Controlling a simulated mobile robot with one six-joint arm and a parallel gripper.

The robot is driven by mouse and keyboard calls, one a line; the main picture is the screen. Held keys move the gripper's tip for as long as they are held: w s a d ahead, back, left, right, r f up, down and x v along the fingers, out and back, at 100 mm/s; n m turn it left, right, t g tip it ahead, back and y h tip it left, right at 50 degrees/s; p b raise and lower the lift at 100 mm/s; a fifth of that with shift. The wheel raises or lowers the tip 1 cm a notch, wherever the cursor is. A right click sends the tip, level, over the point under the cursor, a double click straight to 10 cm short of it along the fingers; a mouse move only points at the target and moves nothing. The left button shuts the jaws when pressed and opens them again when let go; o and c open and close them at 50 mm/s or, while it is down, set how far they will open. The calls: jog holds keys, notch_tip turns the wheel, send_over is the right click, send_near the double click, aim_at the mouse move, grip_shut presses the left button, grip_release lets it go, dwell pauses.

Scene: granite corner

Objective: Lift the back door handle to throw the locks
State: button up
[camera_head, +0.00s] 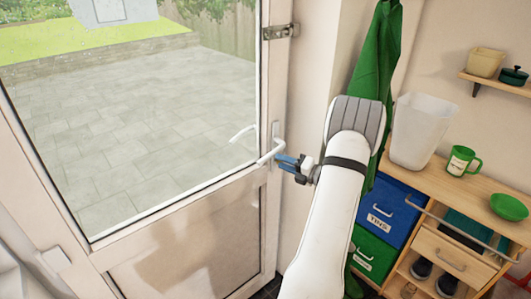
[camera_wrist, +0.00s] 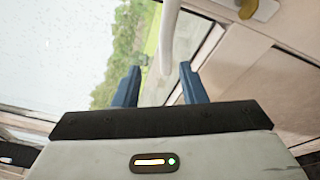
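The back door's white lever handle (camera_head: 270,153) sits on a plate at the right edge of the glazed white door (camera_head: 180,232). The lever points left. My gripper (camera_head: 284,160) is at the handle, close to its plate side, with blue fingers. In the wrist view the two blue fingers of my gripper (camera_wrist: 160,68) are apart. The white handle (camera_wrist: 168,35) runs down from the top edge to the gap between the fingertips, with space showing on both sides. I cannot tell whether a finger touches it. The door looks closed.
A green cloth (camera_head: 378,60) hangs on the wall right of the door. A wooden unit (camera_head: 490,195) with blue and green drawers stands at the right, with a white bin (camera_head: 420,130) and a green mug (camera_head: 461,160) on top. A metal fitting (camera_head: 281,31) is high on the frame.

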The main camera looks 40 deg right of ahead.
aim_at(270, 153)
jog(key=shift+w+d+f+m+t+h, duration=0.15)
jog(key=shift+w+d+m+t+h, duration=0.2)
jog(key=shift+d+m, duration=0.2)
jog(key=p+x, duration=0.2)
jog(key=x, duration=0.4)
jog(key=shift+w+a+f, duration=0.15)
jog(key=shift+w, duration=0.15)
jog(key=shift+c, duration=0.4)
grip_shut()
